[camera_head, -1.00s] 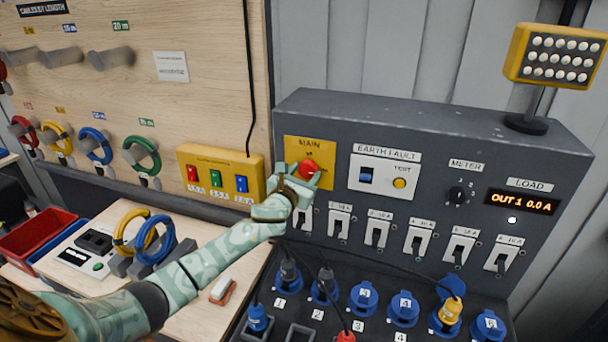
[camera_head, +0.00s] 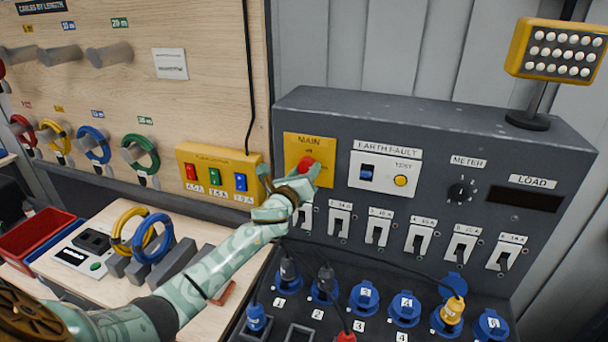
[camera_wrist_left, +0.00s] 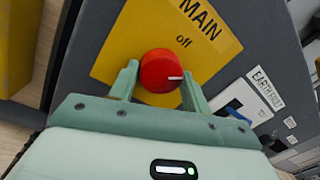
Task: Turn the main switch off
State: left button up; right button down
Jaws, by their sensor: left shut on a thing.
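The main switch is a round red knob (camera_head: 307,165) on a yellow plate (camera_head: 310,148) marked MAIN, at the left of the grey panel's upper face. In the left wrist view the knob (camera_wrist_left: 160,71) has a white pointer line facing right in the picture, and the word "off" shows above it. My left gripper (camera_wrist_left: 158,82) has one finger on each side of the knob and is shut on it. In the head view the left gripper (camera_head: 291,176) partly covers the plate. The load display (camera_head: 523,199) is dark. My right gripper is not in view.
The earth fault switch (camera_head: 385,170) is close to the right of the main plate. A row of breakers (camera_head: 378,228) and blue sockets (camera_head: 364,297) lie below. A lamp (camera_head: 555,50) stands on top.

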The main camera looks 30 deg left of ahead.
pick_arm(q)
jog(key=n, duration=0.6)
jog(key=shift+d+b, duration=0.1)
jog(key=shift+b, duration=0.3)
jog(key=n+y, duration=0.1)
jog(key=n, duration=0.4)
jog(key=shift+n, duration=0.3)
jog(key=o, duration=1)
jog(key=v, duration=1.6)
jog(key=shift+d+f, duration=0.1)
